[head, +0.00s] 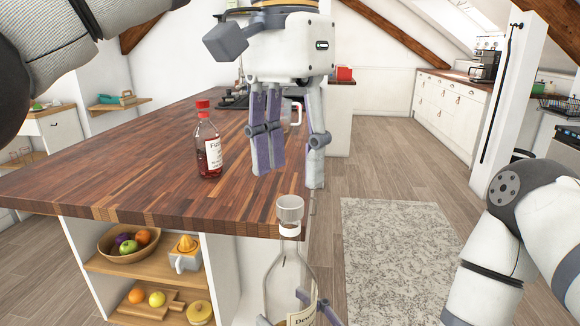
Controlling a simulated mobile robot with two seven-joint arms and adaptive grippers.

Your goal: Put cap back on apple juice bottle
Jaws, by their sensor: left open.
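A clear bottle (277,281) with a pale label stands upright in the air in front of the counter's near end. A greyish, see-through cap (290,209) shows at the top of its neck, above a white ring; I cannot tell whether it is seated. My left gripper (291,178) points down above the cap, open and empty, its fingers apart and clear of the cap. My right gripper (302,312) has its fingers around the bottle's lower body at the bottom edge of the picture; most of it is out of view.
A red-capped bottle of dark red liquid (208,150) stands on the wooden counter (120,185), left of my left gripper. Shelves below hold a fruit bowl (107,251) and a juicer (186,256). A grey rug (400,255) lies on open floor to the right.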

